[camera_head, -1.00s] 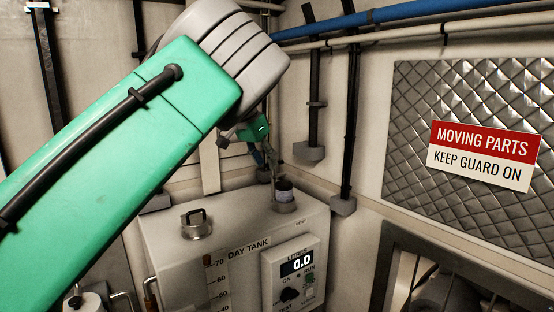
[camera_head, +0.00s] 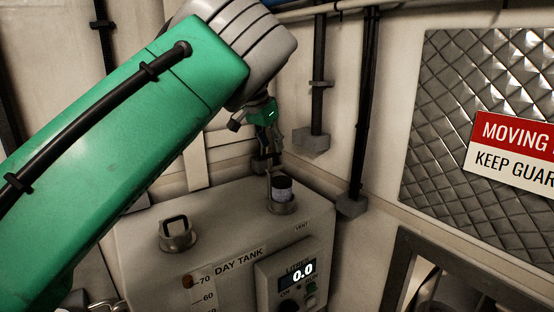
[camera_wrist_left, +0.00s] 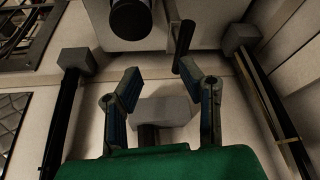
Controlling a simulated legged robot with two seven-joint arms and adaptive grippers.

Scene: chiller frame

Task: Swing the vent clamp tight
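The vent (camera_head: 282,194), a short pipe with a dark top and pale band, stands at the back of the day tank's top. It shows as a black round end in the left wrist view (camera_wrist_left: 131,18). A thin clamp lever (camera_head: 268,186) stands beside it, and shows as a dark bar in the wrist view (camera_wrist_left: 183,38). My left gripper (camera_head: 268,150) is above and behind the vent. In the wrist view its fingers (camera_wrist_left: 160,76) are spread and empty. The lever's end is near the right fingertip; I cannot tell whether they touch. My right gripper is not in view.
The day tank (camera_head: 150,235) has a capped filler (camera_head: 177,235) and a display panel (camera_head: 290,275) reading 0.0. Black pipes with grey feet (camera_head: 310,143) run down the corner walls behind. A quilted panel (camera_head: 440,130) with a warning sign (camera_head: 510,155) is at right.

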